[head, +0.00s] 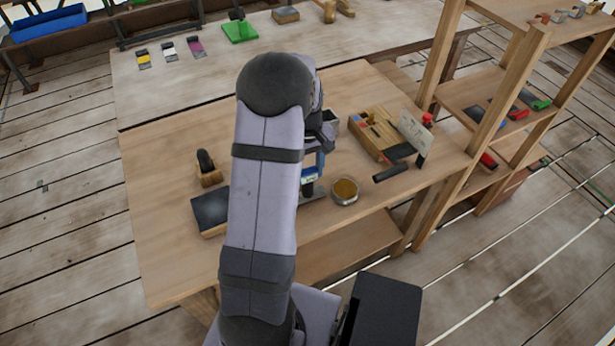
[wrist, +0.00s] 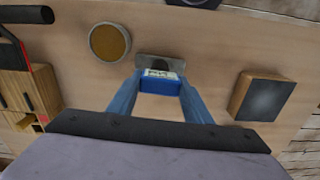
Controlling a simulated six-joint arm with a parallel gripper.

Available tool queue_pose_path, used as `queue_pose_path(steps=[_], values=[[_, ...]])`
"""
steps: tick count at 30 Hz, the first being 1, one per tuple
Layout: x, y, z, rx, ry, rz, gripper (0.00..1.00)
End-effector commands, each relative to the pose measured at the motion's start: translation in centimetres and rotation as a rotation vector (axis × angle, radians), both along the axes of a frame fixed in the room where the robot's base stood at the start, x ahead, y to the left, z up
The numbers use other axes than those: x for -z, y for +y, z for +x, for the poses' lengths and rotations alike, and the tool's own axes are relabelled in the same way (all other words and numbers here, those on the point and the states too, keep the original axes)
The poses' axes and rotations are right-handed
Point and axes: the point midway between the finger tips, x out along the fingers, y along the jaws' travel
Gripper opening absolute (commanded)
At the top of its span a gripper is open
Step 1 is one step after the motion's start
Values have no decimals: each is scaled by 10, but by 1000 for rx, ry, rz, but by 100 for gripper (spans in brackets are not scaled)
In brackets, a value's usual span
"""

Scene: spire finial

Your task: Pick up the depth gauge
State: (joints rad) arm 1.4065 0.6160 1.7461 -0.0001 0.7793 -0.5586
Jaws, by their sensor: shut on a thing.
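The depth gauge (wrist: 160,84) has a blue body with a small pale display and a flat grey metal base beyond it. In the wrist view it sits between the two blue fingers of my gripper (wrist: 161,78), which is shut on its body. In the head view the gauge (head: 309,179) shows just right of my arm, partly hidden by it. Its grey base (head: 314,194) is at or close above the workbench; I cannot tell whether it touches.
A round tin (head: 345,190) with a yellowish top stands close right of the gauge. A dark-topped block (head: 210,210) lies to the left. A wooden organizer (head: 375,133), a black cylinder (head: 390,172) and a shelf post (head: 488,135) are farther right. The bench (head: 160,245) is bare at front left.

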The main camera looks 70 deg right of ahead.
Motion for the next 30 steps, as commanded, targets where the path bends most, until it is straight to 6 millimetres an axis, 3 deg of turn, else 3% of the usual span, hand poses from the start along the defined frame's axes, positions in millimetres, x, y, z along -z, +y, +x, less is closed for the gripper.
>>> queue_pose_path(steps=[18, 26, 30], values=[[-86, -1, 0, 0, -1, -4, 18], [-98, 0, 1, -3, 0, 0, 18], [-102, 2, 13, -30, -1, -1, 18]])
